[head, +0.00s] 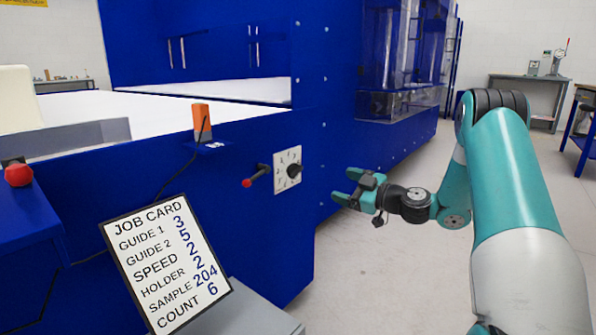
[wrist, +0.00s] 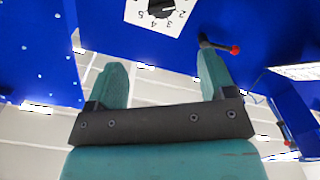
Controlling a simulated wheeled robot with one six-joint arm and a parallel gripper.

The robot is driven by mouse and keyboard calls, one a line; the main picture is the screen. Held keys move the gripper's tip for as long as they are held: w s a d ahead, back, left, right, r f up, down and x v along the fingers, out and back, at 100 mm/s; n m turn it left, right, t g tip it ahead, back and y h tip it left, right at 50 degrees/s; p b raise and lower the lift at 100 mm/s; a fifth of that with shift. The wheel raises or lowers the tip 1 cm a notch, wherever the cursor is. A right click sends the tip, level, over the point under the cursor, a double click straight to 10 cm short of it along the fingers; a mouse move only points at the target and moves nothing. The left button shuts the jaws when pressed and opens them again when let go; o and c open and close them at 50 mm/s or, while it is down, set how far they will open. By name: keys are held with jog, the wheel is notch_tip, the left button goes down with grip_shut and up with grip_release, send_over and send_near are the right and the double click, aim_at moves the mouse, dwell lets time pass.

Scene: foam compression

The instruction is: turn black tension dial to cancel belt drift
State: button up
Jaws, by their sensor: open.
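The black tension dial (head: 294,171) sits on a white numbered plate (head: 284,184) on the side of the blue machine. The dial also shows at the top of the wrist view (wrist: 161,7), partly cut by the frame edge. My gripper (head: 345,186) is to the right of the dial in the head view, apart from it. In the wrist view its two teal fingers (wrist: 162,82) are spread wide with nothing between them.
A red-knobbed lever (head: 257,176) sticks out just left of the dial plate. An orange sensor (head: 202,122) stands on a small bracket. A job card (head: 166,262) leans in front. A red knob (head: 18,174) is at far left. Floor (head: 385,270) right of the machine is clear.

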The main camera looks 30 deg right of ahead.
aim_at(298, 170)
jog(key=p+x, duration=0.1)
jog(key=x, duration=1.5)
jog(key=shift+a+f, duration=0.1)
jog(key=c, duration=0.9)
